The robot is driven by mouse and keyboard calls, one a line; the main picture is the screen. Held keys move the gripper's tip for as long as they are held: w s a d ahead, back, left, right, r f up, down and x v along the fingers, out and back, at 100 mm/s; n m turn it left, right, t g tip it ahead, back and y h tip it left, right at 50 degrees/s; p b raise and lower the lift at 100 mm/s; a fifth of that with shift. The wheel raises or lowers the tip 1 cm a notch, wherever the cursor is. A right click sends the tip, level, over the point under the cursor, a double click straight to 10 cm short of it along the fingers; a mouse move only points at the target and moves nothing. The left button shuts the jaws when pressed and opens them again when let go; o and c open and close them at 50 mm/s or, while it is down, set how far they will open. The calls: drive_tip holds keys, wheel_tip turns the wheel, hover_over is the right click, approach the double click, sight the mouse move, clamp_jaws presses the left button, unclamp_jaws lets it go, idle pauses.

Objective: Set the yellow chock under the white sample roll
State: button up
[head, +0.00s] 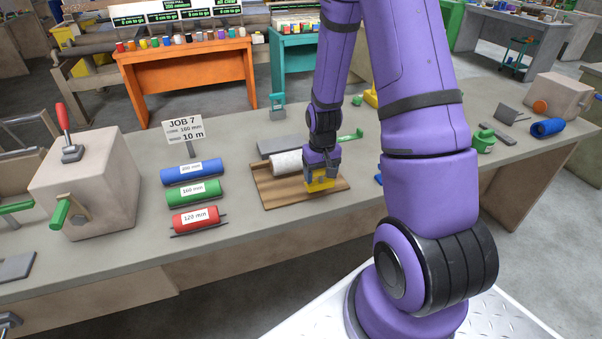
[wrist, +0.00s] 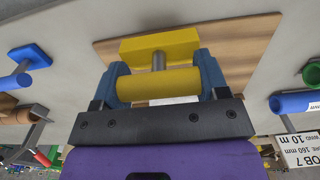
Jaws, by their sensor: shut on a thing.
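The white sample roll (head: 287,163) lies on a wooden board (head: 285,198) on the bench. My gripper (head: 320,174) is shut on the yellow chock (head: 320,185), over the front right part of the board and beside the roll's right end. In the wrist view, my blue fingers (wrist: 160,80) grip the chock's yellow cylindrical handle, and a grey stem joins it to the chock's yellow block (wrist: 160,44) over the board (wrist: 225,50). I cannot tell whether the chock touches the board. A small white patch behind the handle may be the roll, mostly hidden.
Blue (head: 191,171), green (head: 193,192) and red (head: 196,217) rolls lie left of the board, below a JOB 7 sign (head: 184,130). A grey plate (head: 280,144) lies behind the board. Bare bench (head: 245,240) shows in front.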

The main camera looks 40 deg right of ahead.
drive_tip(key=w, duration=0.7)
drive_tip(key=shift+w+a+f, duration=0.35)
drive_tip(key=shift+w+a, duration=0.05)
drive_tip(key=shift+f, duration=1.75)
drive_tip(key=shift+s, duration=0.1)
drive_tip(key=o, duration=1)
drive_tip(key=shift+f, duration=0.15)
drive_tip(key=shift+c, duration=0.2)
